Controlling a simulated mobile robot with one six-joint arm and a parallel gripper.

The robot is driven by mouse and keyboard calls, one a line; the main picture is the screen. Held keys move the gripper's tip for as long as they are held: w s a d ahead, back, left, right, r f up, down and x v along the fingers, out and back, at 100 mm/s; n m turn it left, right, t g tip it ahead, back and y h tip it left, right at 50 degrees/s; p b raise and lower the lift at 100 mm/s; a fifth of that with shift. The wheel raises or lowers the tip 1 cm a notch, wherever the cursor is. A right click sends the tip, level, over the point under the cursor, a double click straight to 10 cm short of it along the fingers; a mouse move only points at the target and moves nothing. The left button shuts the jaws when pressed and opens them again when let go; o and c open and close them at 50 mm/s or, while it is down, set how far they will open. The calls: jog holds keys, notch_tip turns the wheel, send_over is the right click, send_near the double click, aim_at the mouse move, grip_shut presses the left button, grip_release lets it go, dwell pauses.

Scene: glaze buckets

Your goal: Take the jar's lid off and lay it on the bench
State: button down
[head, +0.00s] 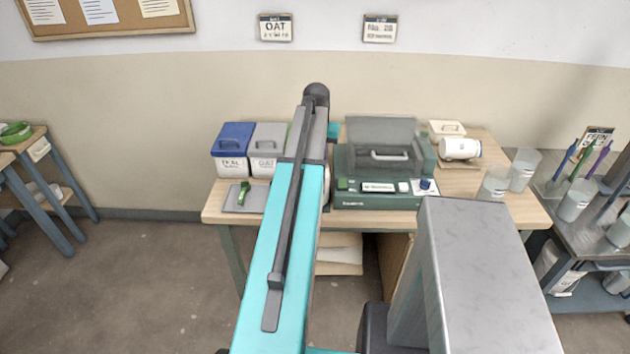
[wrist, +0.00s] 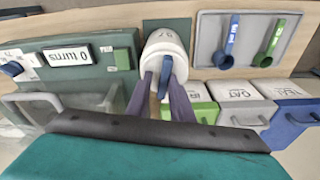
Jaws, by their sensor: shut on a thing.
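The white jar (wrist: 166,40) shows in the wrist view on a dark green pad (wrist: 150,24) on the bench (head: 487,182), between the green machine and the buckets. A blue upright knob (wrist: 165,75) is at the jar's near end, on what looks like its white lid (wrist: 152,68). My gripper (wrist: 163,83) has its purple fingers on both sides of this knob and is shut on it. Whether the lid sits on the jar or is lifted off cannot be told. In the head view my arm hides the jar and the fingers.
The green machine (head: 352,197) stands right of my arm in the head view. Blue (head: 231,165) and grey (head: 264,163) buckets stand left, behind a grey tray (head: 243,205) with scoops. A white container (head: 458,149) lies at the back right. Clear cups (head: 494,183) stand near the right edge.

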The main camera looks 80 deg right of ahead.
jog(key=shift+f+n+t+p, duration=0.2)
jog(key=shift+f+n, duration=0.25)
jog(key=shift+n, duration=0.55)
jog(key=shift+f+n+t+p, duration=0.15)
jog(key=shift+f+n, duration=0.3)
jog(key=shift+n, duration=0.55)
jog(key=shift+r, duration=0.2)
jog(key=shift+d+r+p, duration=0.2)
jog(key=shift+r+p, duration=0.35)
jog(key=shift+d+r+p, duration=0.2)
jog(key=shift+r+p, duration=1.4)
jog(key=shift+r, duration=0.8)
